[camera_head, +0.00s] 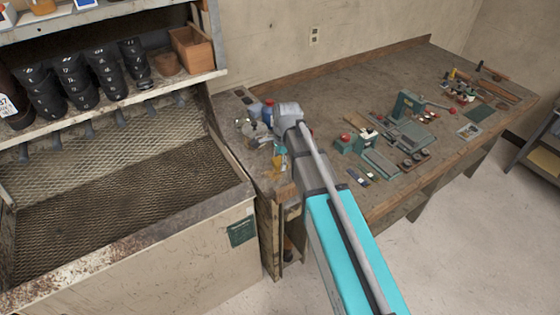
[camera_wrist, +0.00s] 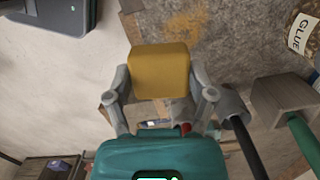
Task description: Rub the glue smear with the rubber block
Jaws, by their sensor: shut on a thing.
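The rubber block is a yellow-amber block (camera_wrist: 158,64) with rounded edges, held between the two grey fingers of my gripper (camera_wrist: 160,80) in the wrist view. The gripper is shut on its sides. The glue smear (camera_wrist: 187,24) is a patchy orange-yellow stain on the worn grey-brown bench surface, beyond the block and slightly right of it in the wrist view. The block looks apart from the visible smear; whether it covers part of it cannot be told.
A jar labelled GLUE (camera_wrist: 301,34) stands right of the smear, near a wooden block (camera_wrist: 284,97) and a green handle (camera_wrist: 303,138). The workbench (camera_head: 345,88) carries a green machine (camera_head: 408,106) and several tools farther right. A mesh-lined bin (camera_head: 130,205) adjoins on the left.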

